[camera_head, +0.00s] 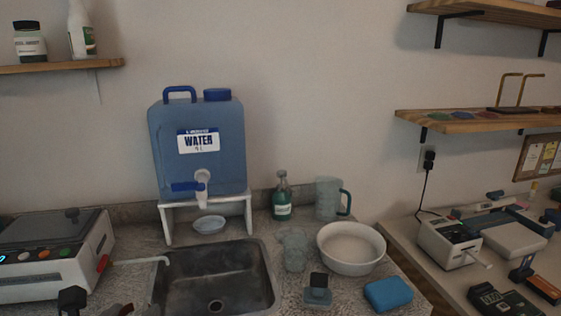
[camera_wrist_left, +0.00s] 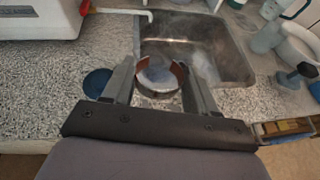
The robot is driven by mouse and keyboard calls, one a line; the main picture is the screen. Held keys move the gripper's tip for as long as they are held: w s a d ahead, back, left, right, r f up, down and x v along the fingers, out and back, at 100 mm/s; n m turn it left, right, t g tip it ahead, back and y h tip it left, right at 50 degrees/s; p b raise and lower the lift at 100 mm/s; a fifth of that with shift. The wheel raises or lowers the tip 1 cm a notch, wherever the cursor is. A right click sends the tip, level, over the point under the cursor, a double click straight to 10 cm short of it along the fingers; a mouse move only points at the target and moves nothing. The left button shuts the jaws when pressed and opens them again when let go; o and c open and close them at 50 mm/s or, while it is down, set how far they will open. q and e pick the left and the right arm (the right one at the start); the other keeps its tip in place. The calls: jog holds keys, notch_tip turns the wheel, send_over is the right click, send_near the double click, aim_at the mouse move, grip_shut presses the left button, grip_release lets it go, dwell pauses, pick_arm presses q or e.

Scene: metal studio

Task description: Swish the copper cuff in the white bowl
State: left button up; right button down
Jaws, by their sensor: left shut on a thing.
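The copper cuff (camera_wrist_left: 176,72), a brown open ring, is held between the fingers of my left gripper (camera_wrist_left: 160,84) in the left wrist view. The gripper is shut on it, in front of the sink's near left part. In the head view my left gripper (camera_head: 95,308) shows only in part at the bottom left, and the cuff is not clear there. The white bowl (camera_head: 350,264) stands on the counter right of the sink, well to the right of the gripper. It also shows at the right edge of the left wrist view (camera_wrist_left: 298,45). My right gripper is not in view.
The metal sink (camera_head: 250,283) lies between gripper and bowl. A clear cup (camera_head: 294,252), a dark-topped stand (camera_head: 318,293) and a blue block (camera_head: 389,294) surround the bowl. A water jug (camera_head: 198,155) stands behind the sink. A blue disc (camera_wrist_left: 97,82) lies left of the gripper.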

pick_arm(q)
jog(key=shift+m+h, duration=0.4)
jog(key=shift+h, duration=0.1)
jog(key=s+d+f, duration=0.2)
jog(key=d, duration=0.1)
jog(key=shift+f, duration=0.25)
jog(key=w+a+r+n+y, duration=0.1)
jog(key=w+a+r, duration=0.1)
jog(key=a+r, duration=0.4)
jog(key=w+a+r+n+y, duration=0.2)
jog(key=a+r, duration=0.4)
jog(key=r, duration=0.2)
jog(key=shift+w+a+y, duration=0.3)
jog(key=shift+w, duration=0.05)
